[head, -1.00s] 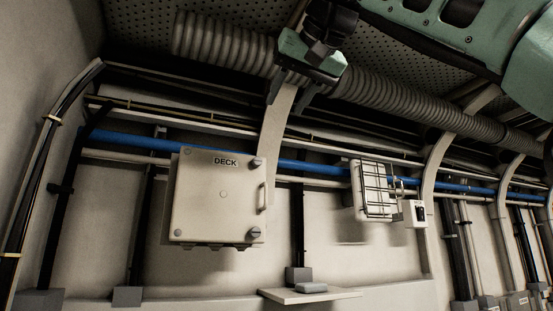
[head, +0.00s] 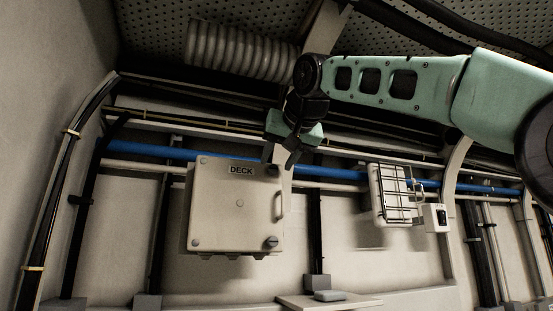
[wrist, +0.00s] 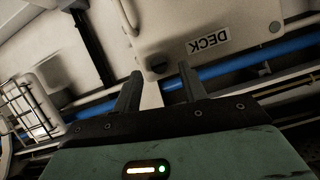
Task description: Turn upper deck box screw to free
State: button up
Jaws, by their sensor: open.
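The pale deck box (head: 225,215), labelled DECK, hangs on the wall with its door closed. Its upper right screw (head: 272,170) is a dark round knob at the door's corner, close to my gripper in the picture. In the wrist view the box is upside down, and that screw (wrist: 158,68) appears between my fingertips, beyond them. My gripper (head: 291,161) is open and empty, its fingers pointing down by the box's upper right corner. I see no contact with the screw. The lower right screw (head: 271,242) is dark, with its slot roughly horizontal.
A door handle (head: 280,205) stands out on the box's right side. A blue pipe (head: 335,172) runs behind the box. A caged lamp (head: 390,195) and a small switch box (head: 436,217) are to the right. A ledge (head: 330,301) sits below.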

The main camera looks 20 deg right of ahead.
jog(key=shift+x, duration=0.85)
grip_shut()
